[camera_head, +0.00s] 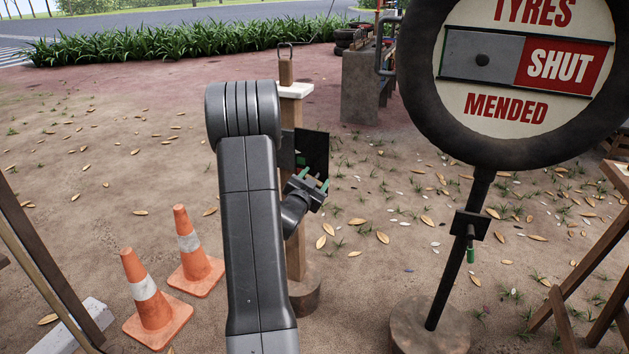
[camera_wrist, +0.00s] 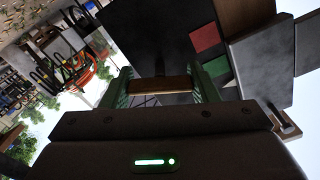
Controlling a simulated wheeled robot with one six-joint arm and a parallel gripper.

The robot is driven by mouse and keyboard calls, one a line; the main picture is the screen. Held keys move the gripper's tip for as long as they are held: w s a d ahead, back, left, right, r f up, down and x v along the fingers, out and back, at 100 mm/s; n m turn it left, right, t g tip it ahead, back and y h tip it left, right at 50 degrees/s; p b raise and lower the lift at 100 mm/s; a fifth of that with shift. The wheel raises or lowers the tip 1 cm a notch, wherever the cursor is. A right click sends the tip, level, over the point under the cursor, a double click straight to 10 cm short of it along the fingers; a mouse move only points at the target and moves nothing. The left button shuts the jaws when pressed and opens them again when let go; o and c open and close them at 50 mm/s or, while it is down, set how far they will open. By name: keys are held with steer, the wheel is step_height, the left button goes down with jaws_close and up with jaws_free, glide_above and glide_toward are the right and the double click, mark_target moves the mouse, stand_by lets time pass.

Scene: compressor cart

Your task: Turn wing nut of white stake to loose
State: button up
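The white stake is a brown wooden post (camera_head: 295,250) with a white top (camera_head: 295,90), standing behind my arm. A dark plate (camera_head: 313,152) is fixed on it. My gripper (camera_head: 314,180) is just in front of this plate, its green fingers apart. In the wrist view, a short brown bar (camera_wrist: 160,86), seemingly the wing nut, lies crosswise between my fingers (camera_wrist: 163,92). I cannot tell whether they touch its ends. Behind it is the dark plate (camera_wrist: 150,35) with a red patch (camera_wrist: 205,37) and a green patch (camera_wrist: 216,67). The nut is hidden in the head view.
Two orange cones (camera_head: 153,296) stand at the left. A round tyre sign (camera_head: 510,150) reading SHUT stands at the right on a dark pole, which carries a small dark plate with a green handle (camera_head: 470,252). Trestle legs (camera_head: 578,270) are at the right edge. Leaf-strewn ground lies between stake and sign.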

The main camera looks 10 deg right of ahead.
steer(key=c, duration=0.3)
steer(key=shift+n, duration=2.5)
steer(key=shift+c, duration=0.2)
steer(key=o, duration=1)
steer(key=shift+s+a, duration=0.1)
steer(key=p+v, duration=0.1)
steer(key=v, duration=1.2)
steer(key=shift+s+a, duration=0.25)
steer(key=shift+w+d, duration=0.1)
